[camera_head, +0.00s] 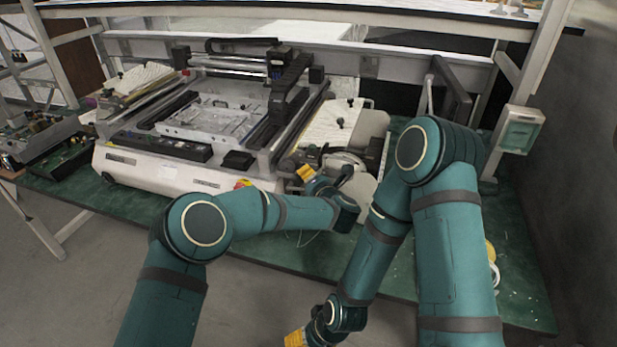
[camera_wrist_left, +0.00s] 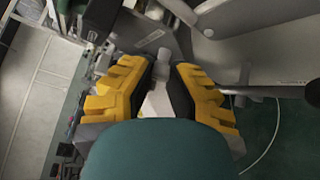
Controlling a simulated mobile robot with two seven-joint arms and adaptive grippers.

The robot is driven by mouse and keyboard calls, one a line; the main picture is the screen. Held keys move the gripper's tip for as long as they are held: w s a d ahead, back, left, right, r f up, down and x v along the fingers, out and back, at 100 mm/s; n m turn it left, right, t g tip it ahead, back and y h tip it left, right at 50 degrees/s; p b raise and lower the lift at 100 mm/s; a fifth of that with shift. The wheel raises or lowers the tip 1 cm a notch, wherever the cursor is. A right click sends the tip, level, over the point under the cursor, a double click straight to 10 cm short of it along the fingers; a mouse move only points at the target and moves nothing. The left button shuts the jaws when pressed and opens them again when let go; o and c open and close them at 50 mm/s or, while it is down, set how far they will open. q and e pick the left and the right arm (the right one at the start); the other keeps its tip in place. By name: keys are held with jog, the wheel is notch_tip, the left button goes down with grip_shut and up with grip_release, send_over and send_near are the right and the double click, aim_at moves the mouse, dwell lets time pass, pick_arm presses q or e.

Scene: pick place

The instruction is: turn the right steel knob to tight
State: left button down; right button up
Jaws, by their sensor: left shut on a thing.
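My left gripper (camera_head: 303,172) has yellow fingers and is at the front right of the white machine (camera_head: 140,170), beside grey rounded parts. In the left wrist view, its two fingers (camera_wrist_left: 163,68) are closed in on a small grey steel knob (camera_wrist_left: 164,54). The knob's top shows between the fingertips; the rest is hidden by the fingers and my wrist. In the head view the knob is hidden, and I cannot read its tightness. My right gripper (camera_head: 295,338) hangs low at the bottom edge, away from the machine, and its fingers are mostly cut off.
The machine stands on a green bench (camera_head: 260,245). A grey rounded housing (camera_head: 368,135) and a white plate with small black knobs (camera_head: 328,122) are near the left gripper. A frame post (camera_head: 520,90) bears a pale green box (camera_head: 521,130). Electronics (camera_head: 50,145) lie at left.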

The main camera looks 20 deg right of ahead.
pick_arm(q)
jog(key=shift+w+a, duration=0.15)
jog(key=shift+a, duration=0.05)
dwell(0.4)
jog(key=m+t+b, duration=0.2)
jog(key=m+t, duration=0.1)
jog(key=m, duration=0.1)
jog(key=m+t+b, duration=0.2)
jog(key=m+t, duration=0.2)
jog(key=m, duration=0.1)
jog(key=shift+w+a+f+h, duration=0.1)
jog(key=shift+a+f+h, duration=0.05)
jog(key=shift+h, duration=0.25)
jog(key=shift+m, duration=0.5)
jog(key=c, duration=0.8)
grip_release()
jog(key=shift+o, duration=0.2)
jog(key=shift+w+f, duration=0.1)
jog(key=shift+f, duration=0.1)
